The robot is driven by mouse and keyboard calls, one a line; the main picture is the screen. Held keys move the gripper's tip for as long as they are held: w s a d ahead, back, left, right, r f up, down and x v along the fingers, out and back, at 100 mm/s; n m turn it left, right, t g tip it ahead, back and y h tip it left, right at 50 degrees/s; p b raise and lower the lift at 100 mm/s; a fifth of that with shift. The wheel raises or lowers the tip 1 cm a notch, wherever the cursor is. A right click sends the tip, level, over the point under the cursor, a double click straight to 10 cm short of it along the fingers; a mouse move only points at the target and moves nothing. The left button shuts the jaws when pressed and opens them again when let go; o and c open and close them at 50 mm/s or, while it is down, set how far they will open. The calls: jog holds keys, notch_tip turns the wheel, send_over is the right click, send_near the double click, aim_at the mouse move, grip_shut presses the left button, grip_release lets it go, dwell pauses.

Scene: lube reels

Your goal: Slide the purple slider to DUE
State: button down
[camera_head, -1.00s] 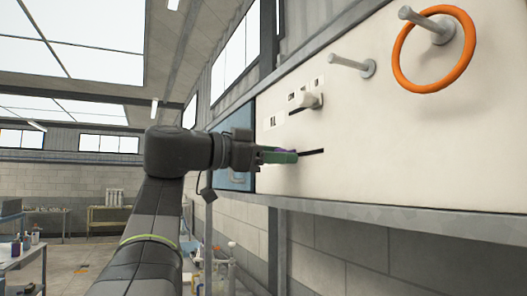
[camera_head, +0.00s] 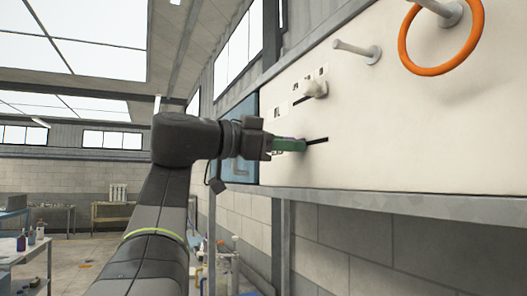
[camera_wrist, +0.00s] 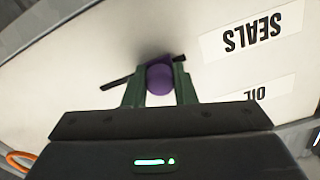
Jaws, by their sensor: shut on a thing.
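The purple slider (camera_wrist: 160,79) is a round knob in a dark slot (camera_wrist: 116,82) in the white panel. In the wrist view it sits between the two green fingers of my gripper (camera_wrist: 159,88), which is shut on it. Slot shows on both sides of the knob, with the longer stretch on the left. In the head view my gripper (camera_head: 290,145) is at the lower left of the panel (camera_head: 430,130) and mostly hides the knob. The slot (camera_head: 317,140) runs on to its right. I cannot read a DUE label in either view.
A bare peg (camera_head: 357,49) and a peg with an orange ring (camera_head: 402,48) stick out to the right. Labels SEALS (camera_wrist: 241,38) and OIL (camera_wrist: 262,92) show upside down. A ledge (camera_head: 420,205) runs below the panel.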

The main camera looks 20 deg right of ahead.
jog(key=s, duration=0.3)
jog(key=shift+d+b, duration=0.15)
jog(key=shift+b, duration=0.15)
jog(key=shift+w, duration=0.3)
jog(key=c, duration=1.4)
grip_release()
jog(key=shift+o, duration=1.1)
jog(key=shift+s, duration=0.15)
jog(key=shift+a, duration=0.2)
jog(key=b, duration=0.3)
send_near(311, 142)
jog(key=a, duration=0.7)
jog(key=shift+a, duration=0.15)
